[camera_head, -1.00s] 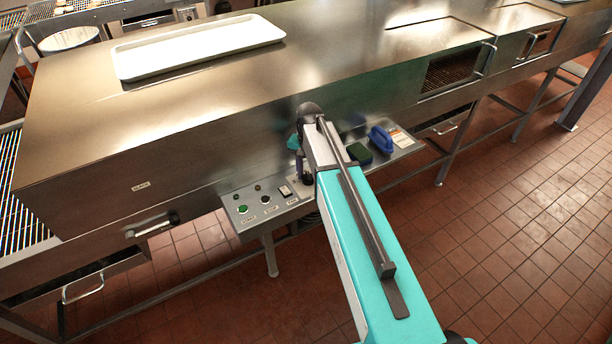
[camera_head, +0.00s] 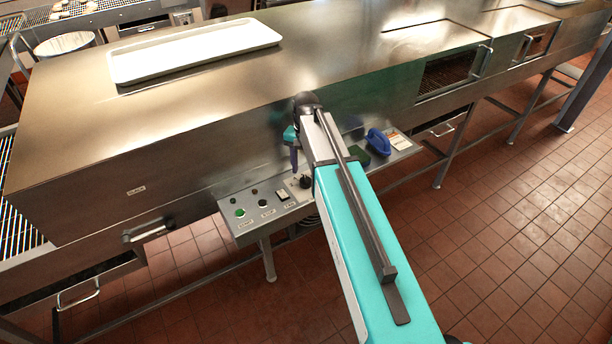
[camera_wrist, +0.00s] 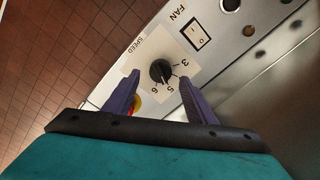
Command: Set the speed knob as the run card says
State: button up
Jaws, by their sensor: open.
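The speed knob (camera_wrist: 160,71) is black and round, on a pale dial plate marked SPEED with the numbers 3, 5 and 6 readable. Its exact setting is too small to tell. It also shows on the control panel in the head view (camera_head: 305,182). My gripper (camera_wrist: 158,77) is open, with one purple finger on each side of the knob in the wrist view; I see no contact. In the head view my gripper (camera_head: 294,152) appears above and behind the knob. A white and orange card (camera_head: 399,141) lies at the panel's right end; its text is unreadable.
The FAN rocker switch (camera_wrist: 198,34) sits beside the dial. A green button (camera_head: 240,213) and another button are farther left. A red and yellow part (camera_wrist: 136,104) is partly hidden by a finger. A blue-handled object (camera_head: 378,141) stands near the card. The steel housing (camera_head: 240,130) rises behind.

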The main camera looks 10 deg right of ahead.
aim_at(306, 179)
notch_tip(306, 179, up, 10)
jog(key=b, duration=0.2)
jog(key=shift+f, duration=0.2)
dwell(0.3)
dwell(0.5)
